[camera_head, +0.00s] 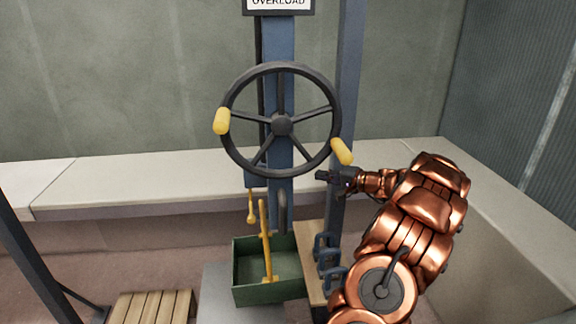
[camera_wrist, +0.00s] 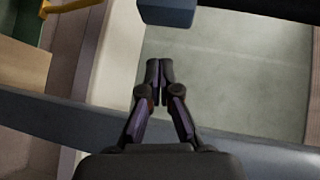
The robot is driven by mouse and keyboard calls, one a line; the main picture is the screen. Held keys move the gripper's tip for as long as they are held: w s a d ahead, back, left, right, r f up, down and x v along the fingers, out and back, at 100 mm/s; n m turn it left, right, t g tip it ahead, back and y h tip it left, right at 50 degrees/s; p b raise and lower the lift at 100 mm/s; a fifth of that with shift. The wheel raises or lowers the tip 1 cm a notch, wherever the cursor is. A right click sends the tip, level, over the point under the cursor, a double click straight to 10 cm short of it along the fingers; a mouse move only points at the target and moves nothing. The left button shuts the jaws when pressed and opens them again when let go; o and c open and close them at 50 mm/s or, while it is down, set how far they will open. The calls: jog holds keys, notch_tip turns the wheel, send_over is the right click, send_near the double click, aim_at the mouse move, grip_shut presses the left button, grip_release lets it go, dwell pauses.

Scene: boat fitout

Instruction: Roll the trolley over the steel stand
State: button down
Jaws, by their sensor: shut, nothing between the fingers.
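A dark spoked handwheel (camera_head: 282,125) with two yellow grips is mounted on a blue column (camera_head: 279,45). One grip (camera_head: 221,121) is at the wheel's left, the other (camera_head: 342,151) at its lower right. My gripper (camera_head: 320,176) is just below the lower-right grip, pointing left, with nothing held. In the wrist view my gripper (camera_wrist: 160,66) shows its fingertips together. The wheel is not recognisable in that view. I cannot make out a trolley or the steel stand in either view.
A green open box (camera_head: 268,296) with a yellow lever (camera_head: 265,240) stands below the wheel. Beside it is a wooden board (camera_head: 312,258) with blue shackles (camera_head: 327,265). A slatted pallet (camera_head: 150,307) lies lower left. A pale ledge (camera_head: 130,185) runs behind.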

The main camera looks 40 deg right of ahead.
jog(key=w+a+m+t+p, duration=0.1)
jog(key=w+p, duration=0.4)
jog(key=w, duration=0.5)
jog(key=shift+w+a+t, duration=0.25)
jog(key=shift+a+t, duration=0.35)
jog(key=shift+a, duration=0.2)
